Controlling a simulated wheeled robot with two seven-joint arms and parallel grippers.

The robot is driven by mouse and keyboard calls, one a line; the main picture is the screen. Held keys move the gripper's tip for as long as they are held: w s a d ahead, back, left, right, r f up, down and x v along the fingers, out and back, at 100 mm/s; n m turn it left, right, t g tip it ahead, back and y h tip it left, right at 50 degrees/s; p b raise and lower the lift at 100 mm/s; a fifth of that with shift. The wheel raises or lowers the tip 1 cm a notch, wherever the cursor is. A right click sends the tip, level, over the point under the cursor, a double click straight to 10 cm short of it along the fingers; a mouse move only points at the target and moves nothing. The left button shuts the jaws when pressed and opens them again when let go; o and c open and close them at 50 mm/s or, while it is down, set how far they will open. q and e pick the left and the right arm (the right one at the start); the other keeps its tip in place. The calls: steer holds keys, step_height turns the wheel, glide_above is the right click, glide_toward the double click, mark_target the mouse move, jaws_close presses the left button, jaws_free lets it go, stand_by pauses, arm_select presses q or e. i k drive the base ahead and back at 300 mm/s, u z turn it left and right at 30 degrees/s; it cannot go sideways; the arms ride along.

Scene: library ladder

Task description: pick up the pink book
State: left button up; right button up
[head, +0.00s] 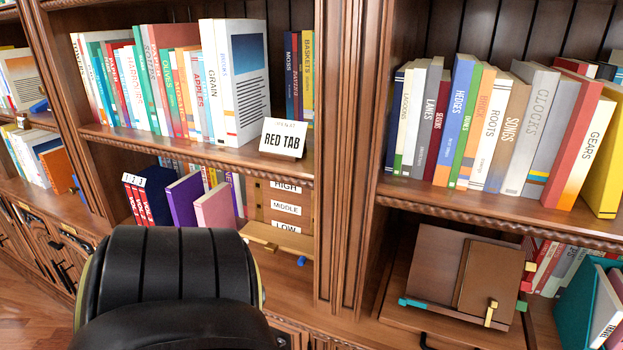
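The pink book (215,207) stands on the lower shelf of the left bookcase section. A purple book (186,200) stands close to its left. To its right is a wooden panel with labels reading HIGH, MIDDLE and LOW. The bottom part of the pink book is close behind a large black rounded arm part of mine, which fills the lower left foreground. Neither my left gripper nor my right gripper shows in the head view, so their state is not visible.
Red numbered volumes (136,200) stand left of the purple book. The upper shelf (220,155) with its row of books and a RED TAB sign (283,139) overhangs the lower shelf. A carved wooden post (345,160) divides the sections. Brown boards (435,268) stand at lower right.

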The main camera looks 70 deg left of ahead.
mark_target(215, 208)
steer(key=u, duration=3.1)
steer(key=k, duration=0.45)
steer(key=u, duration=1.35)
steer(key=i, duration=1.55)
steer(key=z, duration=1.2)
steer(key=i, duration=0.8)
steer(key=z, duration=0.75)
